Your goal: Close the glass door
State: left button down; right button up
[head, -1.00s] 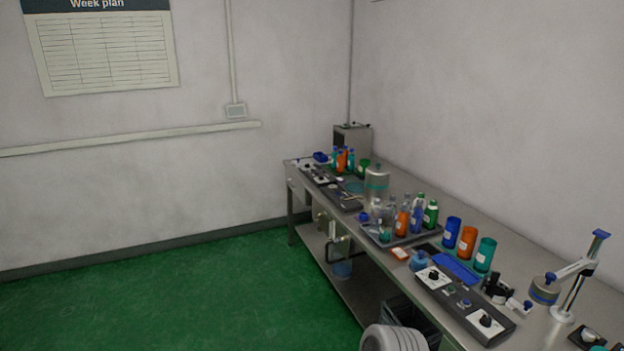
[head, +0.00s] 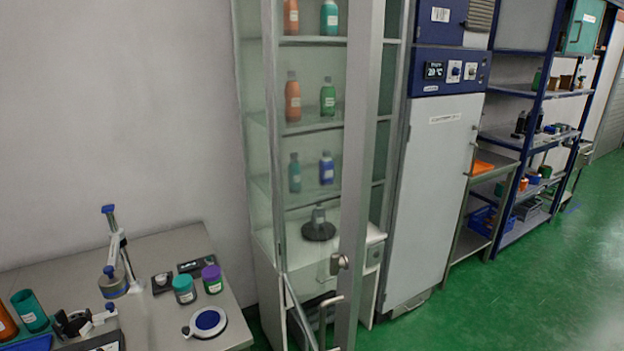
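The glass door (head: 358,150) belongs to a tall glass cabinet (head: 396,90) in the middle of the head view. The door stands open, swung out towards me. Its wide grey free edge runs from the top of the picture to the bottom, in front of the shelves. A metal handle or lock (head: 338,263) sits low on that edge. The hinge side appears to be at the left of the cabinet front. The door's lowest part is cut off by the picture's bottom edge. Neither of my grippers is in view.
Several bottles (head: 293,97) stand on the cabinet shelves, and a dark round-based device (head: 319,225) below them. A steel bench (head: 165,247) with jars is at the left. A blue and grey tall unit (head: 436,185) adjoins at the right. Green floor (head: 520,290) is free at lower right.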

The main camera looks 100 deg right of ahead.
aim_at(365, 18)
jog(key=z, duration=3.5)
jog(key=i, duration=0.5)
jog(key=k, duration=0.5)
jog(key=z, duration=3.05)
jog(key=k, duration=1.15)
jog(key=u, duration=2.4)
jog(key=i, duration=0.2)
jog(key=z, duration=0.2)
